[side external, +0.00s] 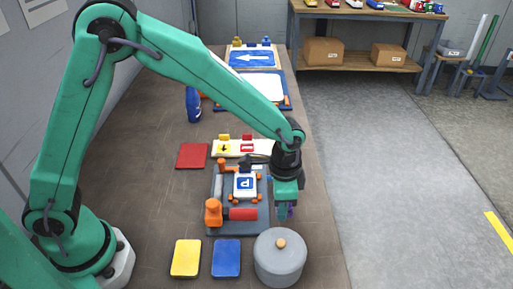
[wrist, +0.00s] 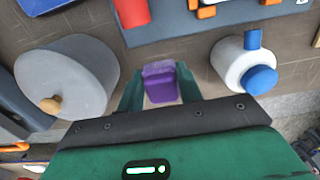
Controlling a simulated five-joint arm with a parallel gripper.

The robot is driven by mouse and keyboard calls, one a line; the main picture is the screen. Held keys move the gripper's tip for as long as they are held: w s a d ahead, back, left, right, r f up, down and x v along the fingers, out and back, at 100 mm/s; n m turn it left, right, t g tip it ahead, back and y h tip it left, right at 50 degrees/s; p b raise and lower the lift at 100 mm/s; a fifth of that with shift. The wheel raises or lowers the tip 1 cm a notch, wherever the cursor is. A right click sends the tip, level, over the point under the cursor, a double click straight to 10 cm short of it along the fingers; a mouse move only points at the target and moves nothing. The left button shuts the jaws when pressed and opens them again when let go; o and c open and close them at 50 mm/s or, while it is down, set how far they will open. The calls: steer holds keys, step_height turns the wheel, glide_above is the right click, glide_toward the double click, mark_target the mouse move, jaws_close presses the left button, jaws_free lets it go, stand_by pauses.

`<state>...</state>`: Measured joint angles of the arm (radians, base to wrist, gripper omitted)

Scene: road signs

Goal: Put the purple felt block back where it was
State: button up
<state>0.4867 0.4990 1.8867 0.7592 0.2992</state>
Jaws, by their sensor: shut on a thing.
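My gripper (side external: 288,204) is shut on the purple felt block (wrist: 160,86), seen between the two green fingers in the wrist view. In the side view only a small purple patch of the block (side external: 291,211) shows at the fingertips, right of the blue-grey fixture tray and behind the grey pot. The fingers hide most of it there. I cannot tell whether the block touches the table. No marked spot for the block is visible.
A grey lidded pot (side external: 280,262) stands in front. The blue-grey tray (side external: 225,233) holds a P sign (side external: 244,184) and a red cylinder (side external: 242,214). A white roll with a blue end (wrist: 240,66) is right of my gripper in the wrist view. The table's right edge is close.

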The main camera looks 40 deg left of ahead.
steer(key=shift+f, duration=0.1)
steer(key=shift+f, duration=1.75)
steer(key=shift+f, duration=0.15)
steer(key=o, duration=0.9)
step_height(320, 180, up, 12)
steer(key=shift+r, duration=0.2)
steer(key=shift+a, duration=0.1)
